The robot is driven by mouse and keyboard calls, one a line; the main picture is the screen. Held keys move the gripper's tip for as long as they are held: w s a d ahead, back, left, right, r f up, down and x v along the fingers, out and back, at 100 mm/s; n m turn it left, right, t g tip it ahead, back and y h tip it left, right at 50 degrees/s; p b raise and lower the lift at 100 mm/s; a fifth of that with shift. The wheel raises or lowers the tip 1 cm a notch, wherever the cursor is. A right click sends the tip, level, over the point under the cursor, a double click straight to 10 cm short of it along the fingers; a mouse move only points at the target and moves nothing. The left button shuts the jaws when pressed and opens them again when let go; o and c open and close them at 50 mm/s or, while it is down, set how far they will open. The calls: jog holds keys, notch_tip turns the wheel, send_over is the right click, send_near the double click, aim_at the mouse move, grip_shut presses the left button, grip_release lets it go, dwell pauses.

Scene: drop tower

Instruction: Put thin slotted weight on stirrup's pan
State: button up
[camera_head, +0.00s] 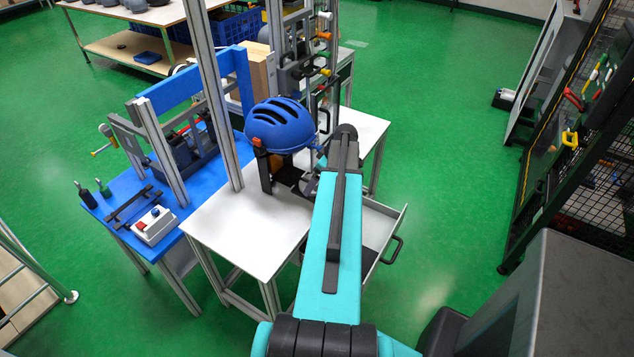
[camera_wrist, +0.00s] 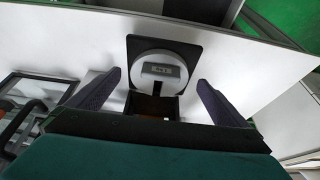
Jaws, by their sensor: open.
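In the wrist view my gripper (camera_wrist: 158,78) is open, its two dark fingers well apart with nothing held between them. Beyond and between the fingers, a pale grey disc (camera_wrist: 161,55) with a dark slot-like gap lies on a black square plate (camera_wrist: 135,43). A dark grey block with a small label (camera_wrist: 162,73) sits on the disc. It looks like the slotted weight, but I cannot tell whether the plate is a stand or the stirrup's pan. In the head view my arm hides the gripper's fingers and the weight. I cannot make out the stirrup clearly.
A blue helmet (camera_head: 279,126) sits on a dark post at the white table (camera_head: 240,232). An open drawer (camera_head: 385,228) sticks out at the right. A blue bench (camera_head: 125,190) stands at the left. A metal frame post (camera_head: 216,95) rises from the white table.

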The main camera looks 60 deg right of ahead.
jog(key=b+v, duration=0.3)
jog(key=v, duration=0.7)
jog(key=shift+r, duration=0.15)
dwell(1.0)
